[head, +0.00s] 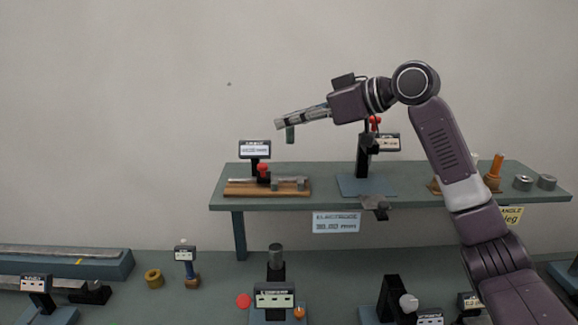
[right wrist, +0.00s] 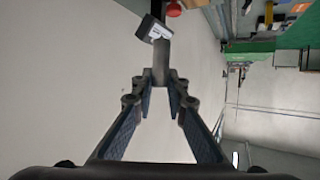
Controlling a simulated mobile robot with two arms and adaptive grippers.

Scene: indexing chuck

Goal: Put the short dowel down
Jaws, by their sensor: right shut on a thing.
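The short dowel (head: 290,134) is a small grey cylinder hanging roughly upright from the fingertips of my right gripper (head: 282,123). It is in the air above the raised shelf (head: 330,199), clear of everything below. In the right wrist view the dowel (right wrist: 161,62) shows as a grey cylinder between the closed fingertips of the right gripper (right wrist: 161,82). The fingers cover part of it. My left gripper is not in view.
Below the dowel on the shelf is a wooden board (head: 235,190) with a grey bar and red knob (head: 263,169), and a display (head: 255,150) behind. A blue-grey plate stand (head: 352,186) is right of it. Several fixtures, including a brass ring (head: 153,279), stand on the lower bench.

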